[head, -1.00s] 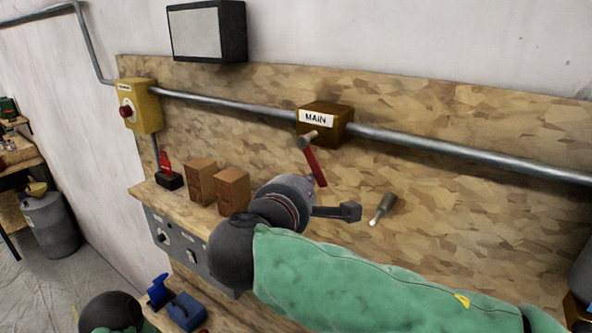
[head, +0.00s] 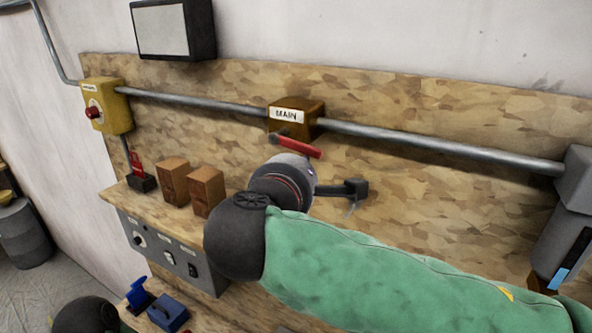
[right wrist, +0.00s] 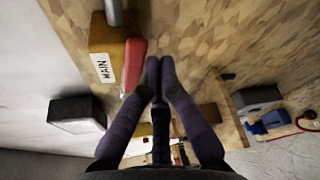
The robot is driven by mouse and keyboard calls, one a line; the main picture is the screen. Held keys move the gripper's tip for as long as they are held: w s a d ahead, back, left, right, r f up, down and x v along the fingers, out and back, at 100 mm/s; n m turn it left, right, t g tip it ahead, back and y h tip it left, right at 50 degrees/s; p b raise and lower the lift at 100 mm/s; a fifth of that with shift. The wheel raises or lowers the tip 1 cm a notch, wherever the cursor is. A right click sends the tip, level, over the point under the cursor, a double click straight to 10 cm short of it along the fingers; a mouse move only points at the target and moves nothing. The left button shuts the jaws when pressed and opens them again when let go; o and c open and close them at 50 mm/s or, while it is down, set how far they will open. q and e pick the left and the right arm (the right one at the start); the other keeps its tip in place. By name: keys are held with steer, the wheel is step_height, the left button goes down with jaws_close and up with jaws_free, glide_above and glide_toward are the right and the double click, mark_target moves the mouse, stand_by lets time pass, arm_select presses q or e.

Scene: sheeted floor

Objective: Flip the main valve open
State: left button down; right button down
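The main valve is a brown box (head: 296,117) with a white MAIN label, set on the metal pipe. Its red lever (head: 300,147) points right and slightly down, nearly in line with the pipe. In the right wrist view the red lever (right wrist: 134,65) is beside the box, just left of my fingers. My right gripper (right wrist: 159,62) has its fingertips together with nothing between them. My left gripper is out of view; only part of that arm shows at bottom left.
A yellow box with a red button (head: 107,106) is on the pipe at left. Two brown blocks (head: 190,183) stand on the wooden ledge above a grey switch panel (head: 172,255). Blue items (head: 167,312) lie lower down. A grey box (head: 570,215) is at right.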

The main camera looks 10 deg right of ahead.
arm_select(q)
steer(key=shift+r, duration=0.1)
arm_select(e)
steer(key=shift+d+r, duration=0.15)
steer(key=shift+r, duration=0.3)
steer(key=shift+f, duration=0.1)
